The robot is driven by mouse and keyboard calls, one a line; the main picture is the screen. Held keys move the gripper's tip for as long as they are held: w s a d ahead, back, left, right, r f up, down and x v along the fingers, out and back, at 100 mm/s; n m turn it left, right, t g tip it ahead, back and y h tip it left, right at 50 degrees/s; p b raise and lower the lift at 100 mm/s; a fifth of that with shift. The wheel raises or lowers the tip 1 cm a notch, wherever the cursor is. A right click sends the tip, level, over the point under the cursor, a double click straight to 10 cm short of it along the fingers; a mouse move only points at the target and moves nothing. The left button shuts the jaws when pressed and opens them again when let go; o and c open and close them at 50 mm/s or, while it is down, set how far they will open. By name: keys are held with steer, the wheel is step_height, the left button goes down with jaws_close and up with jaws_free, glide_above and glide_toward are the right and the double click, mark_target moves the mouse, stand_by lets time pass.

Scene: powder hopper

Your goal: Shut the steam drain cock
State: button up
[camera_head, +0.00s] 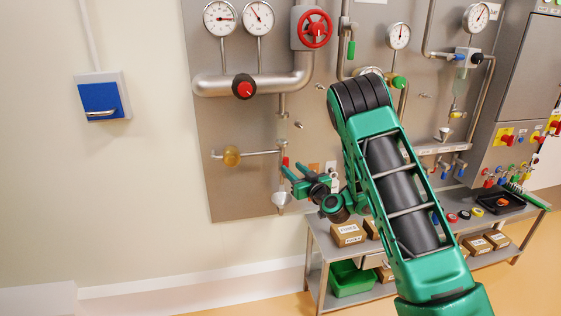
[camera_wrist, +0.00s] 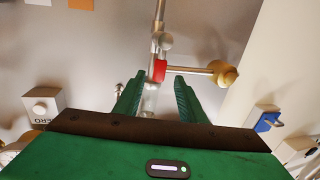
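My gripper (camera_head: 292,171) is just right of and slightly below the handle in the head view. In the wrist view my gripper (camera_wrist: 159,78) is open, with one green finger on each side of the pipe line and the red handle near the gap between the tips. I see no contact; the exact depth is hard to tell.
Above are a black-red knob (camera_head: 244,87) and a red handwheel (camera_head: 315,29). A bench with boxes (camera_head: 348,234) stands below right.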

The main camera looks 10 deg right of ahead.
steer(key=shift+x, duration=5.3)
steer(key=shift+f, duration=0.1)
jaws_close()
